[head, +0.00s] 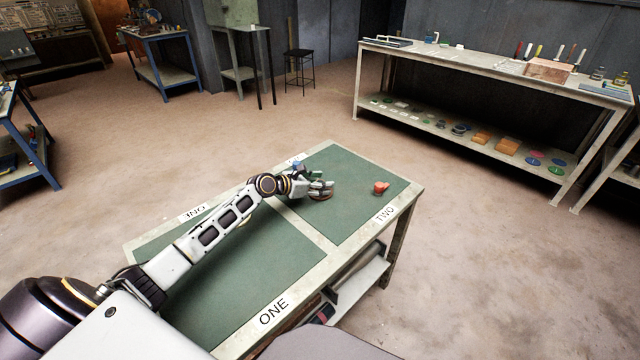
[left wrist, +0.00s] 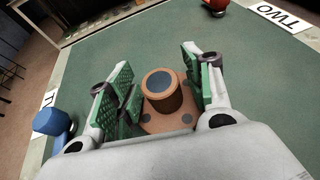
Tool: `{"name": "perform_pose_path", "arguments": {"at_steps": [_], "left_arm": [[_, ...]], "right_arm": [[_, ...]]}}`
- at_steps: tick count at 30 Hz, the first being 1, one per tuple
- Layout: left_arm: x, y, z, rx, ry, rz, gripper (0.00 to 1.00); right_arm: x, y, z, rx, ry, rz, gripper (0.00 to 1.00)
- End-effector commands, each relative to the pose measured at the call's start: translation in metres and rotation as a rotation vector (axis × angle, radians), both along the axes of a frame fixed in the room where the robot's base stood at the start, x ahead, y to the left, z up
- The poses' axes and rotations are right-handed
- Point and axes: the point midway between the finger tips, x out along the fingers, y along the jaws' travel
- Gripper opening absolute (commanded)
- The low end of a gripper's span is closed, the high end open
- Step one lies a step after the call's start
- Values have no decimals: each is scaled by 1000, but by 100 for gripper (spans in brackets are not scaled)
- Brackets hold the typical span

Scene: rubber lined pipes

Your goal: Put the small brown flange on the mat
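The small brown flange (left wrist: 162,92) stands upright on the green mat (head: 345,170) marked TWO, with its round tube up and its bolt-holed base down. My left gripper (head: 320,189) reaches over it. In the left wrist view the green-padded fingers (left wrist: 160,88) are open on either side of the flange, with a visible gap at the tube's left; contact on the right is hard to tell. In the head view the flange is mostly hidden by the gripper. My right gripper is not in view.
A red part (head: 380,187) lies on the same mat to the right. A blue part (left wrist: 50,122) stands near the table's far edge, left of the gripper. A long workbench (head: 470,60) stands behind.

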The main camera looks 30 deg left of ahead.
Motion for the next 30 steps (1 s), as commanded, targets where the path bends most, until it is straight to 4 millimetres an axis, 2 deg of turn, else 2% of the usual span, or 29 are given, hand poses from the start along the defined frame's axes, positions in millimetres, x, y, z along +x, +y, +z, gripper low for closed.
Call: {"name": "perform_pose_path", "arguments": {"at_steps": [13, 19, 30], "left_arm": [[0, 0, 2, 2, -1, -1, 53], [-7, 5, 5, 1, 1, 1, 53], [-31, 17, 16, 1, 1, 1, 53]], "right_arm": [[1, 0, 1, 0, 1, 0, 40], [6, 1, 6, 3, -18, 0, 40], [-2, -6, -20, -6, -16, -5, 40]]}}
